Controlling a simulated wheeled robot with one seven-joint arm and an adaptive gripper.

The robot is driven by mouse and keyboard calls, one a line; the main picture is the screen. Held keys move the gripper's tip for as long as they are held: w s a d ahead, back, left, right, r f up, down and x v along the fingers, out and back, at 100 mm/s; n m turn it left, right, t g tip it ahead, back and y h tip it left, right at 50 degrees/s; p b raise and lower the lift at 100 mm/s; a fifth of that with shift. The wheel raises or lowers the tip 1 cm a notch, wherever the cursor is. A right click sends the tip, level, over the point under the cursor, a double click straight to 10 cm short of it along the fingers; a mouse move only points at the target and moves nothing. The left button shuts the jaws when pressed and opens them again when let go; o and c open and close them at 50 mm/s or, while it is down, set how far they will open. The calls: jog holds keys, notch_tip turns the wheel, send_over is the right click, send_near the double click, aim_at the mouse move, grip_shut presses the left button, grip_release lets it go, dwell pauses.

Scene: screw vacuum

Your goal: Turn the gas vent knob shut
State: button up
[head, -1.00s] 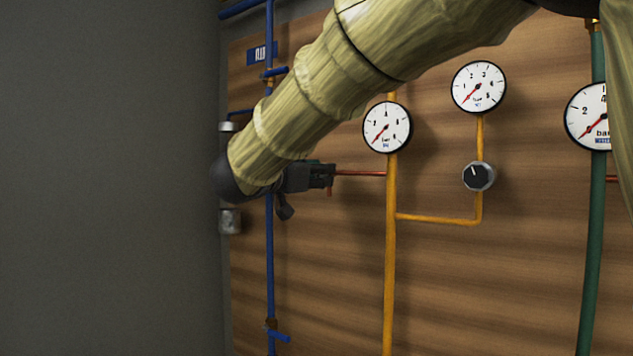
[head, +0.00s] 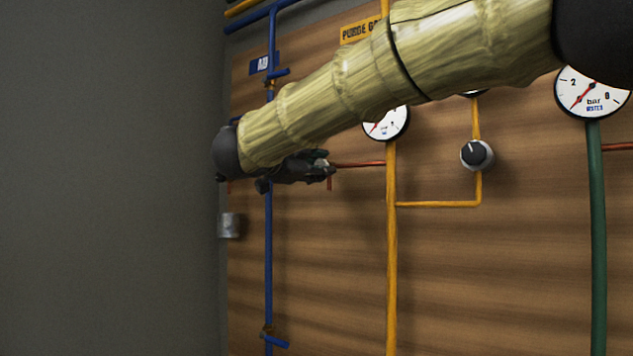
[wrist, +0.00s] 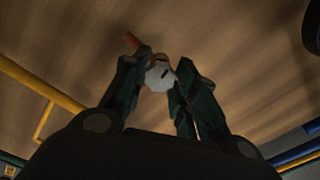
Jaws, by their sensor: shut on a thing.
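A small pale grey knob (wrist: 160,77) with a dark mark on its face sits between my fingertips in the wrist view. A reddish copper pipe (head: 358,164) leads from the yellow pipe (head: 391,260) to it, so it appears to be the gas vent knob. My gripper (wrist: 160,84) is shut on this knob. In the head view my gripper (head: 322,168) is at the left end of the copper pipe, tilted, and its fingers mostly cover the knob.
A blue pipe (head: 269,250) passes close by my gripper. Gauges, one at the right (head: 592,90), and a green pipe (head: 599,250) are on the wooden board. A grey wall (head: 110,180) stands left.

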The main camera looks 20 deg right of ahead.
jog(key=shift+f+m+b, duration=0.25)
jog(key=shift+m+b, duration=0.85)
jog(key=o, duration=1)
jog(key=shift+r, duration=0.2)
jog(key=v, duration=1.2)
jog(key=shift+s, duration=0.1)
